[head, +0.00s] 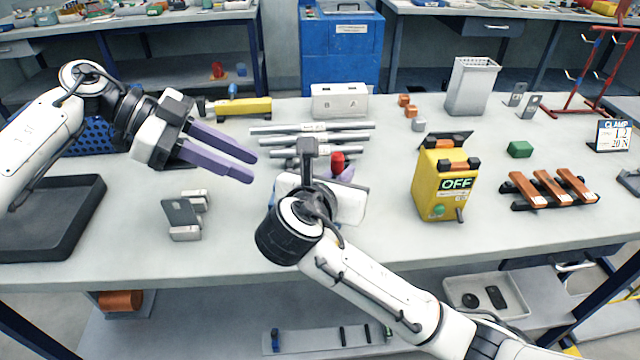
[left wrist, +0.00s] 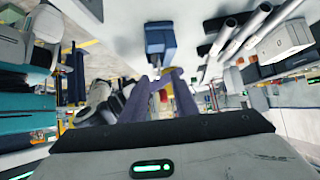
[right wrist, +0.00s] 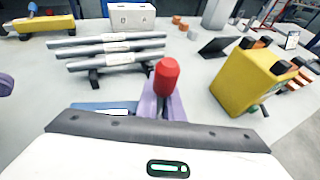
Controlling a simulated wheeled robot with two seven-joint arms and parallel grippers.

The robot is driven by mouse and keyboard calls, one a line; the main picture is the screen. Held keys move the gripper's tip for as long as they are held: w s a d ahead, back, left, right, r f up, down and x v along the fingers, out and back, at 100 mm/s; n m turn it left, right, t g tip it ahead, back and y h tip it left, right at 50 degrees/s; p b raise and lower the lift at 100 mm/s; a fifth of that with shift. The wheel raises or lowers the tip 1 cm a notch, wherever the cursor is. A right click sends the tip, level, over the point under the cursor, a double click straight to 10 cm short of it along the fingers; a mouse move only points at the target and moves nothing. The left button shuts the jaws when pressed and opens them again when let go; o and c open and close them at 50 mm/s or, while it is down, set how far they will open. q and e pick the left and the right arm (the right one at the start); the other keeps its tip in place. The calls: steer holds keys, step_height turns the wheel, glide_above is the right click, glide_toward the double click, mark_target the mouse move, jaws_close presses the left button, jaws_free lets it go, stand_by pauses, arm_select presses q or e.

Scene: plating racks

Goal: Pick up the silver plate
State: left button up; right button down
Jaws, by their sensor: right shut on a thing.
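I cannot tell for sure which thing is the silver plate. A small grey plate (head: 180,212) leans against silver blocks (head: 186,233) on the table's left front. Two small grey upright plates (head: 529,106) stand at the back right. My left gripper (head: 253,168) hangs above the table, right of the leaning plate; its purple fingers are apart and look empty. They also show in the left wrist view (left wrist: 163,92). My right gripper (right wrist: 165,103) is shut on a red-topped thing (right wrist: 167,76), also seen in the head view (head: 337,161). Its lower part is hidden.
Silver bars (head: 320,127) lie on a rack behind my right gripper. A yellow box marked OFF (head: 438,190) and copper bars on a black rack (head: 552,187) stand right. A black tray (head: 50,250) is at left.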

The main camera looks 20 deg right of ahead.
arm_select(q)
steer(key=d+f+m, duration=0.1)
steer(key=d, duration=0.1)
steer(key=s+d+f+m+g+h, duration=0.1)
steer(key=d+f+m, duration=0.1)
steer(key=shift+d, duration=0.1)
steer(key=shift+x, duration=2.7)
steer(key=shift+s+f, duration=0.15)
steer(key=shift+c, duration=0.7)
